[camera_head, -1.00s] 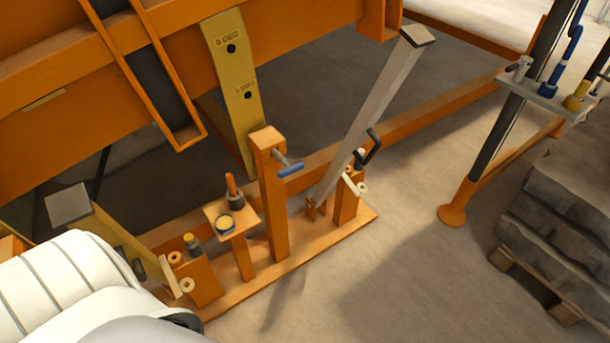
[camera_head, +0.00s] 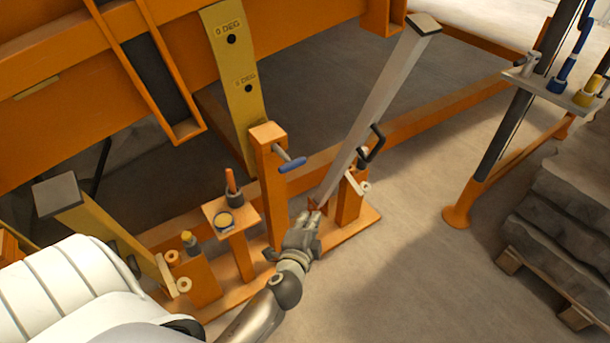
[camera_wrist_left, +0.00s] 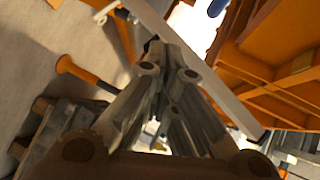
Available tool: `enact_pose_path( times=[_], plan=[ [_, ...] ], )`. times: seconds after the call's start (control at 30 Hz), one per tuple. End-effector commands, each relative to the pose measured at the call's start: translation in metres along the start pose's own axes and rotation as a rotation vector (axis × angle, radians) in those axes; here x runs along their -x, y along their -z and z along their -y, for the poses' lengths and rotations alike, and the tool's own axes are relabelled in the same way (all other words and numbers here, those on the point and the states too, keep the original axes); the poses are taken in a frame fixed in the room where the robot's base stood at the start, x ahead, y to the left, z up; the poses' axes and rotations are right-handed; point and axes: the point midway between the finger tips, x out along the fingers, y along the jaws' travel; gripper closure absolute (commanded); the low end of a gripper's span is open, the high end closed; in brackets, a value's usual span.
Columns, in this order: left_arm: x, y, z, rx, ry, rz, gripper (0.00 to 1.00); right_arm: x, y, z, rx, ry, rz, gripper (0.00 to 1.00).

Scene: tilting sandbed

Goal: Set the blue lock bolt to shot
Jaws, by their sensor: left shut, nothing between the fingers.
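The blue lock bolt (camera_head: 292,164) is a grey rod with a blue grip. It sticks out to the right from the top of an orange post (camera_head: 270,190), beside a yellow plate with holes. Its grip points to the right and slightly down toward me. My left gripper (camera_head: 308,217) is shut and empty, below the bolt and a little to its right, apart from it. In the left wrist view the shut fingers (camera_wrist_left: 170,65) fill the middle. A small blue end at the top there (camera_wrist_left: 217,8) may be the bolt's grip. My right gripper is not in view.
A grey leaning prop (camera_head: 380,110) with a black handle stands just right of the left gripper. A small stand (camera_head: 230,216) with an orange-handled tool is to the left. Stone slabs on a pallet (camera_head: 560,220) lie right; floor between is clear.

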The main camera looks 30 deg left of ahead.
Motion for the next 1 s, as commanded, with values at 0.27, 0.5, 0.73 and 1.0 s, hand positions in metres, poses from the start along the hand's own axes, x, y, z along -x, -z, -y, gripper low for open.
enact_pose_path(
  times=[0.27, 0.5, 0.73, 1.0],
  plan=[
    [0.008, 0.0, 0.057, -0.057, 0.126, 0.02, 1.0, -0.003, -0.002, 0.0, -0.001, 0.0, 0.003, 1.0],
    [0.007, 0.001, 0.057, -0.056, 0.126, 0.019, 1.0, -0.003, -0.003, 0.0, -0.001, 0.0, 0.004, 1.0],
    [-0.005, 0.001, 0.059, -0.056, 0.126, 0.018, 1.0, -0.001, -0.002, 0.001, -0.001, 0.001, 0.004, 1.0],
    [-0.052, 0.0, 0.065, -0.057, 0.126, 0.019, 1.0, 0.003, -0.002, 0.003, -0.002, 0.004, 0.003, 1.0]
  ],
)
